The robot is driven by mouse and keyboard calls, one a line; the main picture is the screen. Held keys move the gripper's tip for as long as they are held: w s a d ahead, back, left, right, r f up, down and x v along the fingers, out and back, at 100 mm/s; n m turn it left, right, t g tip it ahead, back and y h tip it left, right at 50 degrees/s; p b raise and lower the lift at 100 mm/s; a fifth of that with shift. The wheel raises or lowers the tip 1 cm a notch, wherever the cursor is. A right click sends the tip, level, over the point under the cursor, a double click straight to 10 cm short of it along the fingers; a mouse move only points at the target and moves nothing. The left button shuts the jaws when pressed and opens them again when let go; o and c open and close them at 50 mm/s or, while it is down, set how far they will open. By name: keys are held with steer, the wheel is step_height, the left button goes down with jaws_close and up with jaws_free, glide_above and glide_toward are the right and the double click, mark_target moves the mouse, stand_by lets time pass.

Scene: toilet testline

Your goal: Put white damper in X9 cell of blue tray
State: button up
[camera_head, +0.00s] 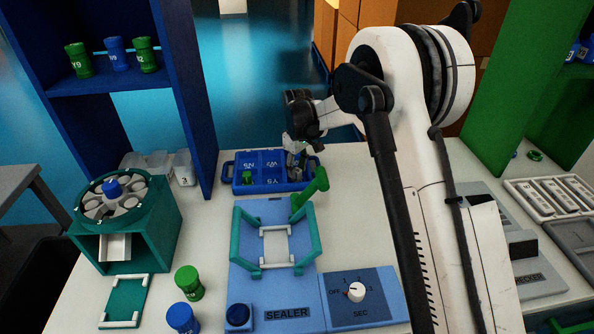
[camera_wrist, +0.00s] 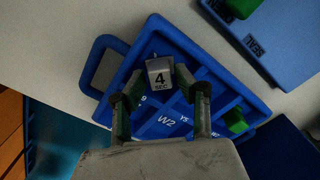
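The blue tray (camera_head: 240,189) sits at the back of the white table, with labelled cells. In the wrist view the tray (camera_wrist: 150,35) shows the label W2 and another label, partly covered, ending in 9. My gripper (camera_wrist: 165,72) is over the tray's handle-side end, pointing down. Its fingers are closed on a pale grey-white block marked "4 SEC" (camera_wrist: 160,78), which looks like the white damper. Whether the block touches the cell floor cannot be told. In the head view my gripper (camera_head: 297,158) is at the tray's right end, hiding the block.
A green piece (camera_head: 247,178) sits in the tray's left part. The blue sealer (camera_head: 275,290) with its green frame stands just in front of the tray. A green carousel box (camera_head: 130,240) and clear bins (camera_head: 158,165) are at left. Green (camera_head: 188,282) and blue (camera_head: 182,317) containers stand in front.

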mark_target(297, 170)
step_height(297, 170, up, 11)
steer(key=shift+r, duration=0.2)
steer(key=s+d+r+m+t, duration=0.2)
steer(key=s+d+r+m, duration=0.1)
steer(key=s+d+r, duration=0.5)
steer(key=s+d+r+m+t, duration=0.1)
steer(key=s+d+r+m, duration=0.1)
steer(key=s+d+r, duration=0.65)
steer(key=s+d+f+m+t, duration=0.2)
steer(key=s+f, duration=0.1)
steer(key=s, duration=0.9)
steer(key=s+d+f+m+t, duration=0.2)
steer(key=s+d+f+m, duration=0.1)
steer(key=s, duration=0.8)
steer(key=shift+s+d+f, duration=0.15)
steer(key=shift+s+d, duration=0.2)
steer(key=shift+s, duration=0.05)
